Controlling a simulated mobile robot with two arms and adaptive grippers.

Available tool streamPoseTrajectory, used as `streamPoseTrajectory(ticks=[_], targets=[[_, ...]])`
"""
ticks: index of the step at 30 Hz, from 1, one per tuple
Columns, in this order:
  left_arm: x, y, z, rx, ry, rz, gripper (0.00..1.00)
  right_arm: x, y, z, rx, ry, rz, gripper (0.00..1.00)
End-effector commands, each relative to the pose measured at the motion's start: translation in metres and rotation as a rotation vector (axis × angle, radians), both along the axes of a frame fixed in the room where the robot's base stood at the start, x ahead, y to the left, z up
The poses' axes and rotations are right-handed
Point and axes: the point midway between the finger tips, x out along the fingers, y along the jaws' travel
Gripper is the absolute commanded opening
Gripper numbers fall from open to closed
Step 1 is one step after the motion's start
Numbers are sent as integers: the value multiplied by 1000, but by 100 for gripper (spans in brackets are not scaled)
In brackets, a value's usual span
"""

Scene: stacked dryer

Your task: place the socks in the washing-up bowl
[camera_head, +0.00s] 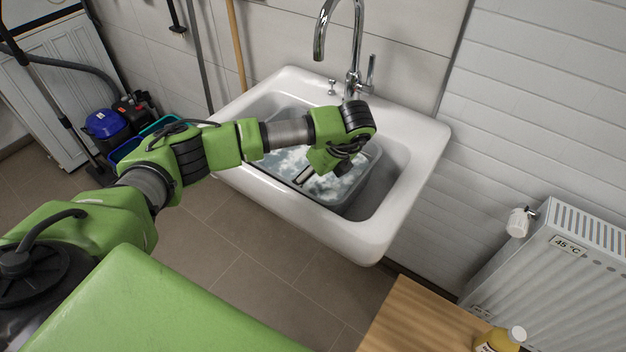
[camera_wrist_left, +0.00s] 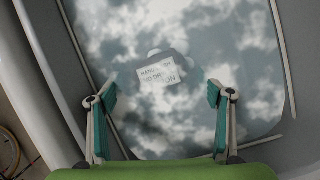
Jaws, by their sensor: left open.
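The grey washing-up bowl (camera_head: 368,176) sits in the white sink and holds water with a cloudy reflection. My left gripper (camera_head: 306,178) is over the bowl, pointing down. In the left wrist view my left gripper (camera_wrist_left: 160,95) is open, with nothing between its teal-padded fingers. Beyond the fingertips a white label with printed text (camera_wrist_left: 158,80) shows on a small grey shape, which may be a sock; the reflection makes it hard to tell. The bowl's rim (camera_wrist_left: 277,50) runs along the right in that view. No other sock can be made out. My right gripper is out of view.
The white sink (camera_head: 425,150) has a tap (camera_head: 354,80) at its back. A radiator (camera_head: 560,270) is at the right. A wooden surface (camera_head: 425,320) with a yellow bottle (camera_head: 500,341) is at the bottom right. A blue vacuum cleaner (camera_head: 103,124) stands at the left.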

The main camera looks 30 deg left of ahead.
Motion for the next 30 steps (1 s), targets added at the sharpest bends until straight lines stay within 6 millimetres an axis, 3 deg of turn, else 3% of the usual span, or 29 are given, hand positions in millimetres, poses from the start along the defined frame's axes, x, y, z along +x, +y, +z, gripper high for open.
streamPoseTrajectory(ticks=[9, 15, 30], targets=[[-6, -26, 62, -2, -4, -1, 73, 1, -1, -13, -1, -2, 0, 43], [-9, -37, 89, 0, -2, -1, 73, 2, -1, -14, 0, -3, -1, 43], [-11, -39, 96, -1, 0, 0, 73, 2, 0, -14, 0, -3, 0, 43]])
